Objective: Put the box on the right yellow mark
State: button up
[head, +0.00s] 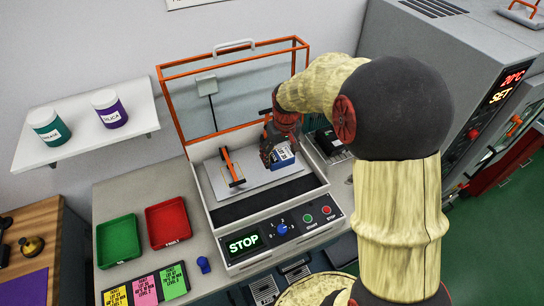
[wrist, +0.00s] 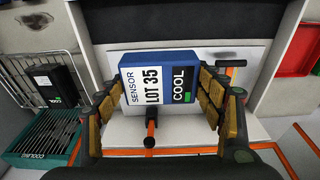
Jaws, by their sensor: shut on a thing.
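A blue box (head: 284,158) with a white label is in my gripper (head: 279,147), over the right part of the pale plate (head: 251,192) inside the machine. In the wrist view the box (wrist: 155,62) reads "SENSOR LOT 35 COOL" and has a green patch on its label. My gripper's fingers (wrist: 162,97) are shut on its two sides. Whether the box touches the plate I cannot tell. An orange and black clamp handle (head: 232,167) stands to the left on the plate. I cannot make out a yellow mark on the plate.
The machine's orange-framed lid (head: 235,45) is raised behind the plate. Its front panel (head: 284,231) shows "STOP". A green tray (head: 118,240) and a red tray (head: 168,222) lie to the left. A teal cooling rack (wrist: 42,135) with a dark box (wrist: 55,85) beyond it is beside the machine.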

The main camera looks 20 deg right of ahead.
jog(key=w+d+f, duration=0.1)
jog(key=w+f, duration=0.1)
jog(key=w, duration=0.1)
jog(key=w+d+f, duration=0.1)
jog(key=w+f, duration=0.2)
jog(key=w, duration=0.1)
jog(key=w+d+f+b, duration=0.1)
jog(key=w+f, duration=0.2)
jog(key=shift+w, duration=0.15)
jog(key=shift+w+f, duration=0.15)
jog(key=shift+f, duration=0.8)
jog(key=shift+w+f, duration=0.1)
jog(key=shift+f, duration=0.8)
jog(key=shift+f, duration=0.1)
jog(key=o, duration=1.3)
jog(key=shift+b, duration=0.3)
